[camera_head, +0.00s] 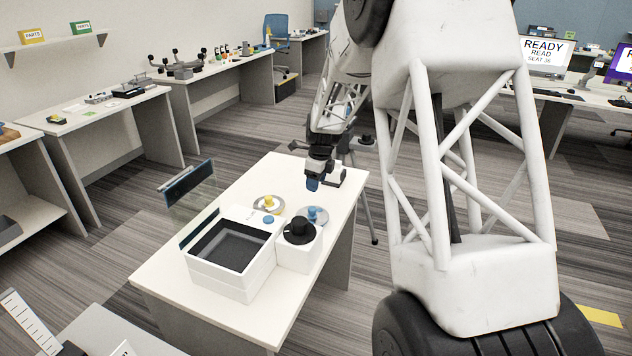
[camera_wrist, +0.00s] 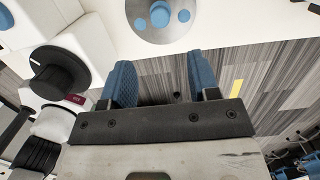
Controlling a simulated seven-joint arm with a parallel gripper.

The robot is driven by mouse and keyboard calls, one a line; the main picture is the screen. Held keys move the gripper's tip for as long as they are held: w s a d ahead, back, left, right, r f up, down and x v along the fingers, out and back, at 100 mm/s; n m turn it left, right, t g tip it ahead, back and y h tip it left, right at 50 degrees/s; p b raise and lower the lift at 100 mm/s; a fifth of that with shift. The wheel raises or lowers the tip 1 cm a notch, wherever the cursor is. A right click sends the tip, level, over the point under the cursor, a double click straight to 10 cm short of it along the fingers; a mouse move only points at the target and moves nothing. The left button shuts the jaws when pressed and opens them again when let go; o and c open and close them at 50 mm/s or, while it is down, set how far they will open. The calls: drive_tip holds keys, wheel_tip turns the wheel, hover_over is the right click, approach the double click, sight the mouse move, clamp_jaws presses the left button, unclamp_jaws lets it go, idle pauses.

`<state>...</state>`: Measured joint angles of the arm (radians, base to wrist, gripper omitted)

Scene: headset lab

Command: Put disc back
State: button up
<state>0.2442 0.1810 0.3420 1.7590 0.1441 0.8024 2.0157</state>
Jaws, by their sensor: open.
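A silver disc (camera_head: 313,216) with a blue knob lies on the white table, right of the white machine. In the wrist view a silver disc with blue knobs (camera_wrist: 158,33) shows at the top edge, cut off by the frame. A second disc with a yellow centre (camera_head: 268,204) lies behind the machine. The white machine (camera_head: 222,285) has a dark open well and a black round knob (camera_head: 299,230). My gripper (camera_head: 313,185) hangs above the table, behind the blue-knobbed disc. In the wrist view its blue fingers (camera_wrist: 162,85) are apart with nothing between them.
A clear upright panel (camera_head: 190,200) with a dark blue top stands at the machine's left. A blue round button (camera_head: 268,219) is on the machine. The white table (camera_head: 170,280) has bare room at its front left and far end. Side benches stand along the wall.

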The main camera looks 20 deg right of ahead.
drive_tip(key=s+a+r+n, duration=0.5)
drive_tip(key=s+r+n, duration=0.15)
drive_tip(key=s, duration=0.45)
drive_tip(key=s+a+r+n, duration=0.6)
drive_tip(key=s+r, duration=0.2)
drive_tip(key=s, duration=0.2)
drive_tip(key=s+a+n, duration=0.3)
drive_tip(key=s+n, duration=0.4)
drive_tip(key=s, duration=0.6)
drive_tip(key=s+a+r+n+t+h, duration=0.1)
drive_tip(key=s+a+n, duration=0.2)
drive_tip(key=s+n, duration=0.4)
drive_tip(key=s, duration=0.6)
drive_tip(key=shift+s+r+t, duration=0.2)
drive_tip(key=shift+r+t, duration=0.1)
